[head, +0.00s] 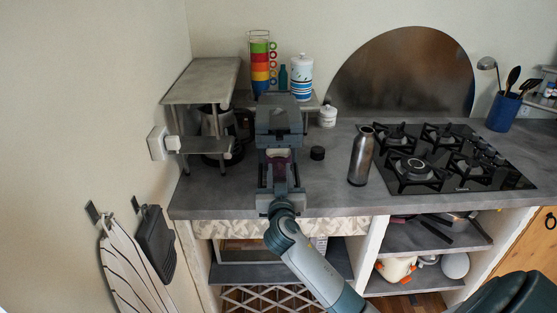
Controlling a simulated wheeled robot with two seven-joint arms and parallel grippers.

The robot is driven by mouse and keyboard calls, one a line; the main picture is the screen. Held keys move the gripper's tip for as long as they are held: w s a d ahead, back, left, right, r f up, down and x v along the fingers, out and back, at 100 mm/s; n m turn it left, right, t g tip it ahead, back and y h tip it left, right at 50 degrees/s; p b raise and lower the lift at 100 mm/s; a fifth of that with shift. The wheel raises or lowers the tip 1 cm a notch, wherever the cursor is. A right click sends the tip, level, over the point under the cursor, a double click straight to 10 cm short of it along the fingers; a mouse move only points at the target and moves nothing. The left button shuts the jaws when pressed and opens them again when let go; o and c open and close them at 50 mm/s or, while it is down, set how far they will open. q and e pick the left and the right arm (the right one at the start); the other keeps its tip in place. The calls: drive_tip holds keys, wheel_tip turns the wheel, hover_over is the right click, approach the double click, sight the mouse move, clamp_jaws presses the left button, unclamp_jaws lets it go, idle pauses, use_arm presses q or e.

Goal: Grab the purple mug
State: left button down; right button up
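My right arm comes in from the bottom right, and my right gripper (279,122) is over the counter near its front left part. A dark purple shape (281,166) shows through a gap in the hand and wrist. It may be the purple mug, but most of it is covered. I cannot tell whether the gripper touches or holds it, because the fingertips are not clear. My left gripper is out of view.
A stack of coloured mugs (260,67), a white-and-blue jar (301,78) and a teal bottle (283,79) stand behind. A metal bottle (361,157) and gas hob (458,160) are right; a grey shelf stand (203,80) is left.

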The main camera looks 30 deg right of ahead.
idle(0.3)
clamp_jaws()
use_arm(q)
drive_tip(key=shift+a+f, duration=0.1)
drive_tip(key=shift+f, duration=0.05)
use_arm(e)
drive_tip(key=shift+r, duration=0.25)
